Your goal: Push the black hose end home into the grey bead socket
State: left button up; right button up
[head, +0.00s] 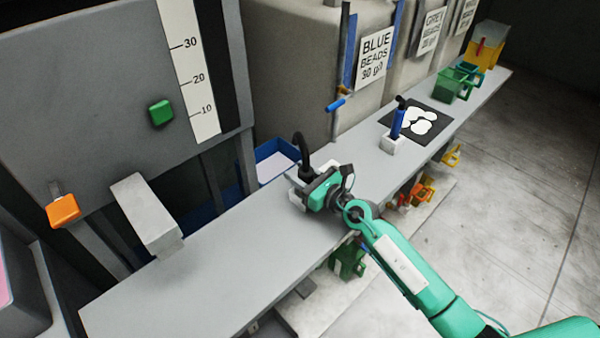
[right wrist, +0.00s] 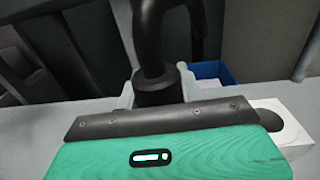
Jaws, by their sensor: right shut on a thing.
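The black hose (head: 300,148) bends over and comes down beside my right gripper (head: 303,182). The gripper is shut on the hose end. The hose tip and socket mouth are hidden, so I cannot tell how deep the end sits. My left gripper is out of view.
The grey bench (head: 200,285) is clear at the front left. A white block (right wrist: 285,125) stands close right of the gripper in the wrist view. A blue bin (head: 270,163) lies behind. A blue-handled tool (head: 397,122) stands in a white holder farther along.

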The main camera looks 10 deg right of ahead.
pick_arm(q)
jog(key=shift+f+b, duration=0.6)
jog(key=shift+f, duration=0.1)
pick_arm(e)
jog(key=shift+f, duration=0.75)
jog(key=o, duration=1.2)
jog(key=shift+o, duration=0.2)
jog(key=shift+f, duration=0.1)
jog(key=shift+s+d+f, duration=0.1)
jog(key=shift+s+d, duration=0.3)
jog(key=shift+s, duration=0.1)
jog(key=b+v, duration=0.2)
jog(key=v, duration=0.9)
jog(key=shift+s+d, duration=0.15)
jog(key=shift+d, duration=0.05)
jog(key=shift+s+d, duration=0.3)
jog(key=shift+s, duration=0.15)
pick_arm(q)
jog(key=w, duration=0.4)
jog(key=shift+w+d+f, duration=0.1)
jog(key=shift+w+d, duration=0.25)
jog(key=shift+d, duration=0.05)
pick_arm(e)
jog(key=shift+r, duration=0.2)
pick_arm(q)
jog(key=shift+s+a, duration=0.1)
